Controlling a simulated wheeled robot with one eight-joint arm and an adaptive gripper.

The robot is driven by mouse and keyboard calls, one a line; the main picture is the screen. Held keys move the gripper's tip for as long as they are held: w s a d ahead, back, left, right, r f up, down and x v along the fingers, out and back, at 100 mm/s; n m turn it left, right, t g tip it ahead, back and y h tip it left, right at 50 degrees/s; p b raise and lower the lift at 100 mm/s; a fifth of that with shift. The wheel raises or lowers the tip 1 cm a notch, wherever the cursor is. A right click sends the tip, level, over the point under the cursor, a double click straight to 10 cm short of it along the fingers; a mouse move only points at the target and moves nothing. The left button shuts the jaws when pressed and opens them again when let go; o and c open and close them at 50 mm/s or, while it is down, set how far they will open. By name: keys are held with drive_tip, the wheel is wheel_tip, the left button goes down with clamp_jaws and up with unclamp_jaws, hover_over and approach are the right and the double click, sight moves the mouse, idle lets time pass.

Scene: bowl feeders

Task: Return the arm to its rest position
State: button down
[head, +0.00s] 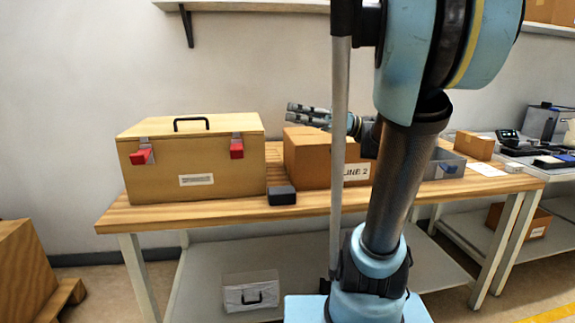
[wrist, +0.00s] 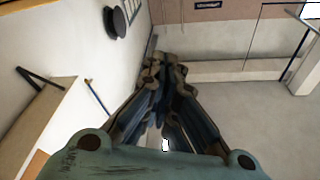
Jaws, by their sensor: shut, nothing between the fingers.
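My arm rises in front of the workbench in the head view. My gripper (head: 308,115) shows behind the arm, pointing left above the cardboard box marked LINE 2 (head: 306,160). Part of my wrist is hidden by the arm and a grey pole. In the wrist view my gripper (wrist: 165,75) has its fingers together with nothing between them. Beyond the fingers are walls and open floor, and no object is near the tips.
A wooden case (head: 225,187) with red latches stands left on the workbench (head: 190,212). A small dark block (head: 282,196) lies at the front edge. A grey bin (head: 443,165) and small carton (head: 474,146) are at the right. A shelf (head: 260,6) hangs above.

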drive_tip(key=s+f+m+t+h, duration=0.1)
drive_tip(key=s+f+m+h, duration=0.3)
drive_tip(key=f, duration=0.7)
drive_tip(key=s+f+m+t+h, duration=0.1)
drive_tip(key=f+m+h, duration=0.45)
drive_tip(key=f, duration=0.55)
drive_tip(key=s+d+f+m+h, duration=0.1)
drive_tip(key=d+f+m+h, duration=0.1)
drive_tip(key=d+f+h, duration=0.3)
drive_tip(key=s+d+f+m+t+h, duration=0.1)
drive_tip(key=d+f+m+h, duration=0.2)
drive_tip(key=d+f+h, duration=0.3)
drive_tip(key=d+f, duration=0.1)
drive_tip(key=d, duration=0.4)
drive_tip(key=shift+s+d+t, duration=0.25)
drive_tip(key=shift+s+t, duration=0.05)
drive_tip(key=shift+s, duration=0.05)
drive_tip(key=shift+a+f, duration=0.1)
